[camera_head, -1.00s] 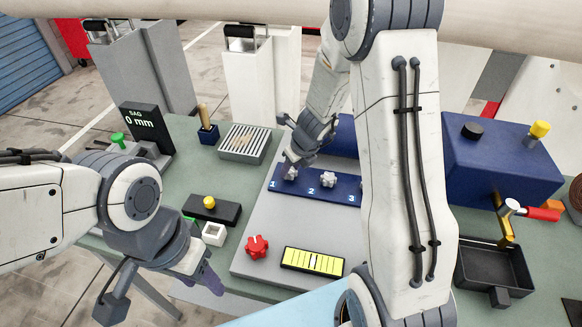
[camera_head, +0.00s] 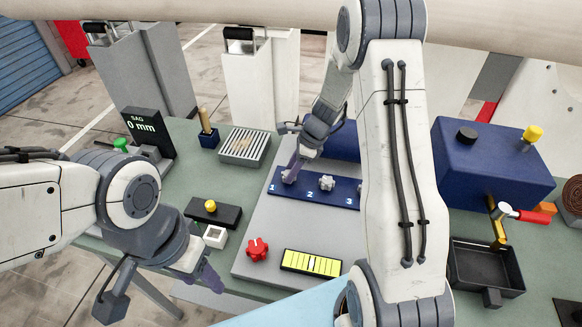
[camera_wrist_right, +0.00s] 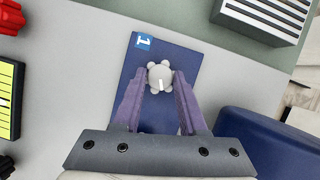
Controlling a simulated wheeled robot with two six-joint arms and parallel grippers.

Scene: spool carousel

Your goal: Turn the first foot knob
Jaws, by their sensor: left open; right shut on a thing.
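The first foot knob (camera_wrist_right: 159,76) is a light grey lobed knob with a white mark, next to the label 1 on a blue strip (camera_wrist_right: 187,58). My right gripper (camera_wrist_right: 159,82) has its purple fingers shut on it, one on each side. In the head view the right gripper (camera_head: 290,174) reaches down to the strip's left end and mostly covers this knob. A second grey knob (camera_head: 327,183) stands beside label 2. The knob by label 3 is hidden behind my right arm. My left gripper (camera_head: 212,280) is open and empty at the table's front left.
A red knob (camera_head: 257,250) and a yellow level (camera_head: 311,263) sit on the grey plate (camera_head: 272,218) in front of the strip. A slotted grey box (camera_head: 245,146) stands behind left. A display (camera_head: 146,129) reads SAG 0 mm. A blue box (camera_head: 492,165) stands at right.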

